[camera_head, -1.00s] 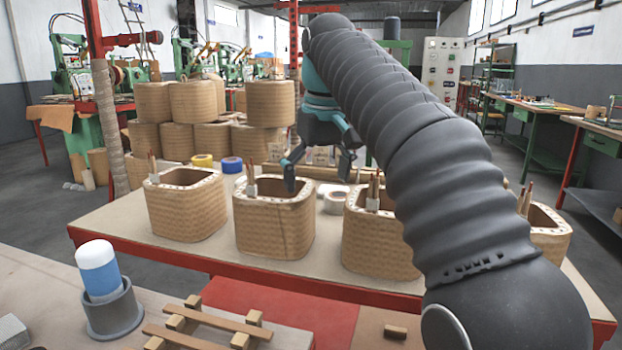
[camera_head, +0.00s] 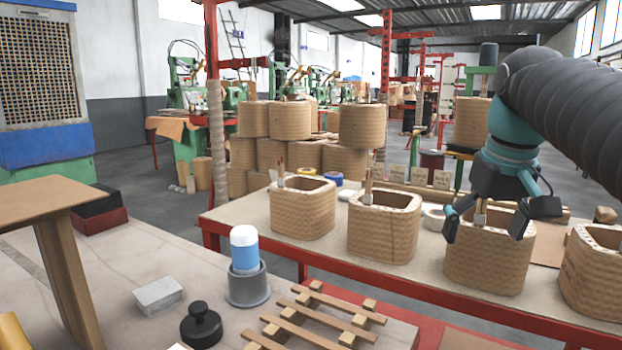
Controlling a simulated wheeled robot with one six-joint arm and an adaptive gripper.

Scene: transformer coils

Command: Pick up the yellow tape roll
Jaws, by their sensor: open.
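The yellow tape roll (camera_head: 306,171) is small in the head view, at the back of the coil table (camera_head: 238,212). Only its upper part shows; the left coil (camera_head: 303,212) hides the rest. A blue tape roll (camera_head: 333,178) stands just right of it. My gripper (camera_head: 486,224) is at the right, with its fingers apart and pointing down. It is empty and appears over or in front of the third coil (camera_head: 488,262), well to the right of the yellow roll. I cannot tell its exact height above that coil.
A second coil (camera_head: 384,230) stands between the left coil and my gripper. A white roll (camera_head: 433,217) lies behind. Stacked coils (camera_head: 290,155) rise behind the table. A blue-and-white bottle (camera_head: 244,250) and a wooden rack (camera_head: 318,322) are on the front bench.

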